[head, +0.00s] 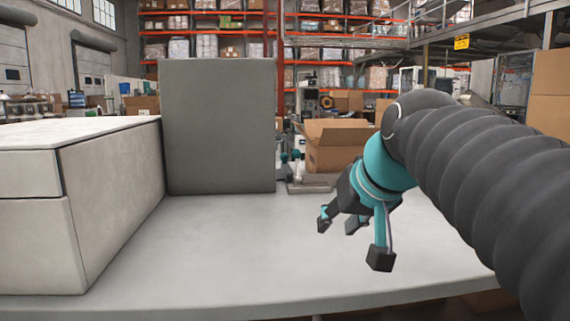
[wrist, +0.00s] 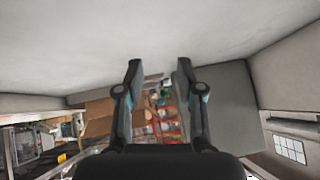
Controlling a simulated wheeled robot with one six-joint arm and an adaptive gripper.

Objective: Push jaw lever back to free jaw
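No jaw or jaw lever can be clearly made out. A small grey and teal device with a flat base (head: 312,183) and an upright part (head: 297,168) stands on the far part of the table, partly hidden behind the right edge of a tall dark grey block. It may hold the jaw, but it is too small to tell. My gripper (head: 350,238) is open and empty above the right half of the table, nearer than the device and to its right. In the wrist view my gripper (wrist: 158,70) shows its two fingers apart with nothing between them.
The tall grey block (head: 220,125) stands at the table's back; the wrist view shows it too (wrist: 228,100). A pale cabinet (head: 110,195) fills the left side. An open cardboard box (head: 338,153) is behind the device. The table's front middle (head: 200,255) is clear.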

